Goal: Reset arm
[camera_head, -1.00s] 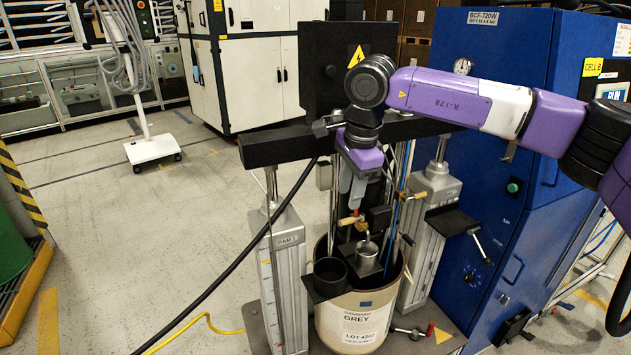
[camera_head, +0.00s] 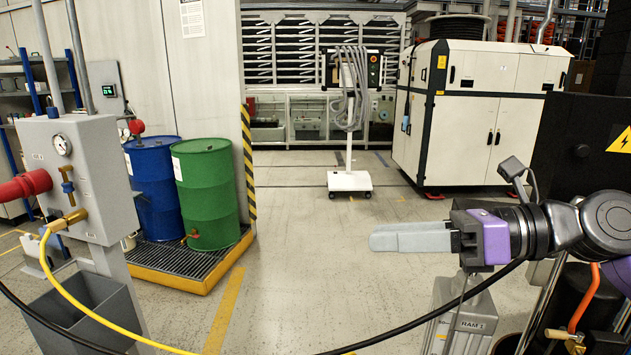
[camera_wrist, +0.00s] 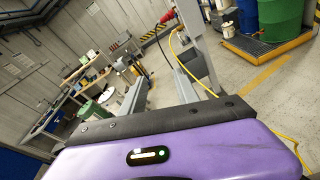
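My gripper (camera_head: 385,238) shows in the head view right of centre, with a purple and black body. Its grey fingers point left, roughly level, in free air above the floor. One finger overlaps the other from this side, so I cannot tell the gap between them. Nothing shows held at the tips. The ram column (camera_head: 462,318) stands below the gripper, apart from it as far as I can see.
A grey post with a gauge (camera_head: 82,180) stands at the left, with yellow and black hoses crossing low in front. Blue (camera_head: 153,185) and green (camera_head: 207,195) drums stand on a yellow-edged pallet. A wheeled stand (camera_head: 349,180) and white cabinet (camera_head: 470,120) are behind. The middle floor is clear.

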